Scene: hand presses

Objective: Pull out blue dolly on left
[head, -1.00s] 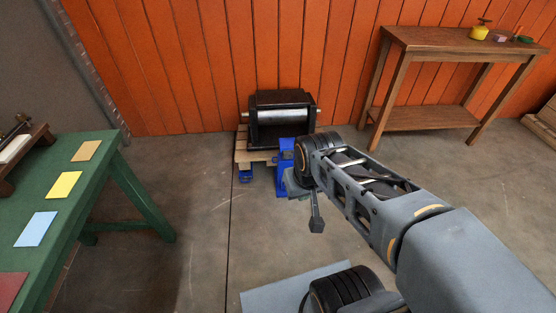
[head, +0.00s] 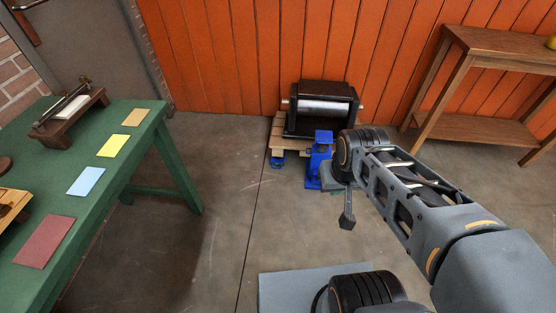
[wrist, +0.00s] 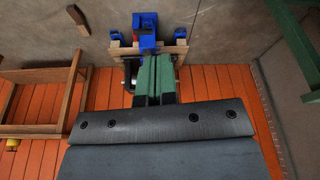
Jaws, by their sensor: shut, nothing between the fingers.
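The blue dolly (head: 318,155) stands on the floor by the orange wall, under a wooden pallet (head: 285,134) that carries a black press with a pale roller (head: 322,107). Its upright blue part is nearest me, just left of my wrist. In the wrist view the dolly (wrist: 148,25) is at the top centre, beyond the fingertips, with a red part on it. My gripper (wrist: 157,62) has its green fingers together with nothing between them. They cover part of the pallet and press in that view. I cannot tell whether they touch the dolly. In the head view my wrist mostly hides the fingers.
A green table (head: 125,185) with coloured sheets and a small wooden-based press (head: 72,113) stands at the left. A wooden shelf table (head: 470,127) stands against the wall at the right. The floor between the green table and the dolly is clear.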

